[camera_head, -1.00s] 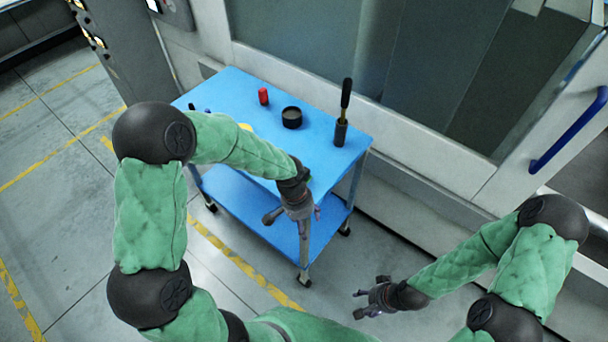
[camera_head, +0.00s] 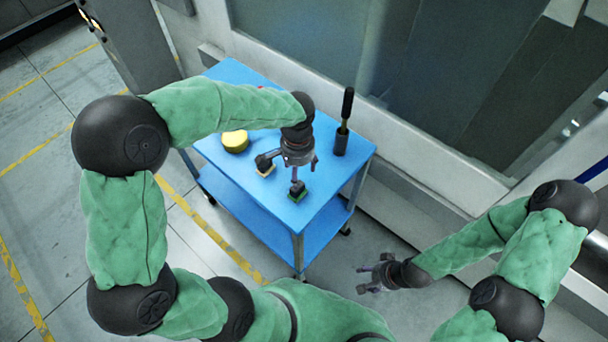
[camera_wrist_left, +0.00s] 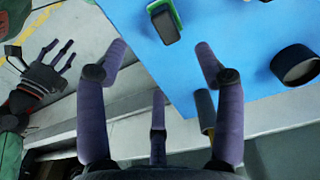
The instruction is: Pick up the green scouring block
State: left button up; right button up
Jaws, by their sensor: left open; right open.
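The green scouring block (camera_head: 299,195) lies on the blue cart top near its front edge, with a dark upper part. In the left wrist view the green block (camera_wrist_left: 178,13) is at the top, partly cut off by the frame. My left gripper (camera_head: 292,172) is open and empty above the cart top. One finger overlaps the green block in the head view; whether they touch I cannot tell. In the left wrist view the block is beyond the open fingers (camera_wrist_left: 160,52). My right gripper (camera_head: 372,277) is open and empty, off the cart at lower right.
A black round container (camera_wrist_left: 295,66) shows in the left wrist view. A machine wall stands behind.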

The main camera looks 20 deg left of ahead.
aim_at(300, 186)
pick_arm(q)
jog(key=shift+w+f, duration=0.55)
jog(key=shift+f, duration=0.2)
jog(key=f, duration=0.2)
jog(key=f+b, duration=0.1)
jog(key=shift+s+f, duration=0.15)
jog(key=shift+s, duration=0.15)
jog(key=shift+w+f, duration=0.15)
jog(key=shift+f, duration=0.3)
jog(key=f, duration=0.1)
jog(key=f+b, duration=0.1)
jog(key=f, duration=0.1)
jog(key=f+b, duration=0.1)
jog(key=f, duration=0.1)
jog(key=shift+s, duration=0.25)
jog(key=c, duration=1.3)
pick_arm(e)
jog(key=f, duration=0.2)
jog(key=shift+w+f, duration=0.35)
